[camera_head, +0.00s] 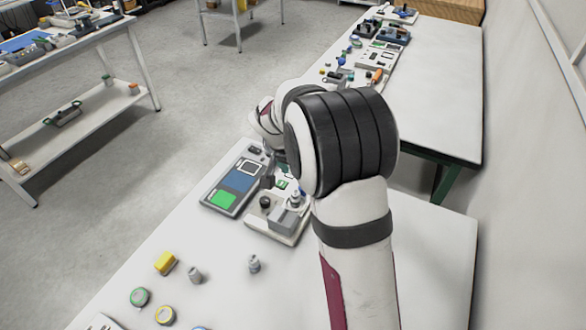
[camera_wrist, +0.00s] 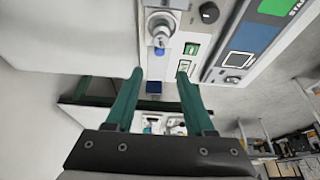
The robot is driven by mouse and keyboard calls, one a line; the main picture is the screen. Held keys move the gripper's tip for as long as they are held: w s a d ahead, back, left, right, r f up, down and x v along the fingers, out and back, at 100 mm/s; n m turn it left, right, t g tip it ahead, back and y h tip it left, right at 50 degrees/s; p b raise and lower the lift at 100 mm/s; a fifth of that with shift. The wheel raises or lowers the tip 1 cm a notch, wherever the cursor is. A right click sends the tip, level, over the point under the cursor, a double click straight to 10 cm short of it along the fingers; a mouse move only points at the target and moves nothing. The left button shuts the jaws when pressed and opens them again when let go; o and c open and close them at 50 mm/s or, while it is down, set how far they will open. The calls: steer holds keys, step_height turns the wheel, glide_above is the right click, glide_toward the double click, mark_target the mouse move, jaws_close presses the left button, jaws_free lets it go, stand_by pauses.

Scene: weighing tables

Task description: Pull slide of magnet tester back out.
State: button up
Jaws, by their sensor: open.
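The magnet tester (camera_head: 272,226) is a pale box on the white table, partly behind my arm in the head view. A grey metal cylinder (camera_head: 295,199) stands on it, and a dark knob (camera_head: 265,202) is beside that. In the wrist view the metal cylinder (camera_wrist: 160,40) is just beyond the fingertips, with a small dark blue block (camera_wrist: 153,88) between the fingers. I cannot tell which part is the slide. My gripper (camera_wrist: 158,72) has two green fingers, spread wide with nothing gripped. In the head view my arm hides most of the gripper.
A flat grey device with a blue and green face (camera_head: 236,182) lies left of the tester. Another table (camera_head: 432,90) with instruments stands beyond.

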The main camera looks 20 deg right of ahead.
steer(key=x, duration=1)
steer(key=shift+w+d+f, duration=0.1)
steer(key=shift+f, duration=0.2)
jaws_close()
stand_by(0.7)
